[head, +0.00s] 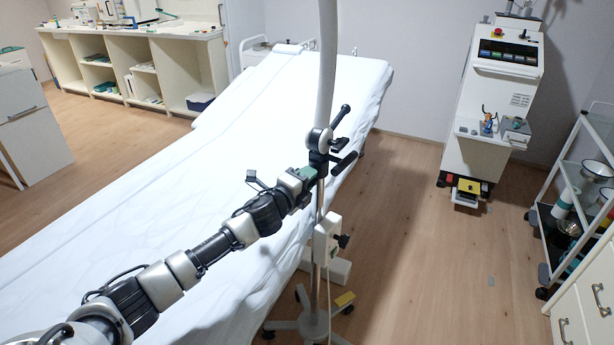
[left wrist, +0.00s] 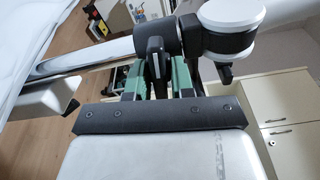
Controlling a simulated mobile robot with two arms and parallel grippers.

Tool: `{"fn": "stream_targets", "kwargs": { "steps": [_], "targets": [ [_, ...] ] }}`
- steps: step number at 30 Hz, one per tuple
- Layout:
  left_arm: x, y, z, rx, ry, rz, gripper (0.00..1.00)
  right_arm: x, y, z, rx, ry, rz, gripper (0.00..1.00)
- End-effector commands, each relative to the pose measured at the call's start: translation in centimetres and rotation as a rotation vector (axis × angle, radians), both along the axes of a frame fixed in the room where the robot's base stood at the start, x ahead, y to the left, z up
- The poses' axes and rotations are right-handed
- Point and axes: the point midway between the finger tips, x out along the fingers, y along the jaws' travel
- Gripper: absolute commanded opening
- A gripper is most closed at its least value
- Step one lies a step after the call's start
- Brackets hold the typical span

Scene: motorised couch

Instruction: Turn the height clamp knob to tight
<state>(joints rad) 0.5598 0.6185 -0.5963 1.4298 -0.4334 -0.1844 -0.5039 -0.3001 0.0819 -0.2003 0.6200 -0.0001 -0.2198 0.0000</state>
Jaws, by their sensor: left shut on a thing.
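The height clamp knob (left wrist: 155,58) is a dark, narrow grip on the black clamp collar of the stand. It stands between the two green fingers of my left gripper (left wrist: 155,80), which are shut on it. In the head view my left gripper (head: 307,174) reaches the stand's collar (head: 318,160) from the left, and it mostly hides the knob there. The collar sits on the upright pole (head: 320,195), below a white and black joint (head: 319,140). I cannot read how tight the knob is. My right gripper is not in view.
Black handles (head: 345,162) stick out right of the collar. A white box (head: 326,240) with a dark knob is lower on the pole. The white-covered couch (head: 180,190) lies behind my arm. A white machine (head: 492,110) and trolley stand right; floor between is mostly clear.

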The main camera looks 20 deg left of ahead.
Motion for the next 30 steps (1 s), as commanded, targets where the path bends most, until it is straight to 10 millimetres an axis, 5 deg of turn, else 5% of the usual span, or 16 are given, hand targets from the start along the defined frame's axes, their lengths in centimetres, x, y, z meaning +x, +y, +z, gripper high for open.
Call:
{"fn": "stream_targets", "kwargs": {
  "steps": [26, 27, 30],
  "targets": [
    [-0.01, -0.01, -0.03, -0.161, 0.036, 0.000, 0.00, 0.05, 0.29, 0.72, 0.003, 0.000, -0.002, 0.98],
    [-0.02, -0.01, -0.03, -0.161, 0.036, 0.000, 0.30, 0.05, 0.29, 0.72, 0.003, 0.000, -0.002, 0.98],
    [-0.01, -0.01, -0.02, -0.160, 0.036, 0.000, 0.45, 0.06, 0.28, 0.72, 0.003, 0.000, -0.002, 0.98]
  ]
}}
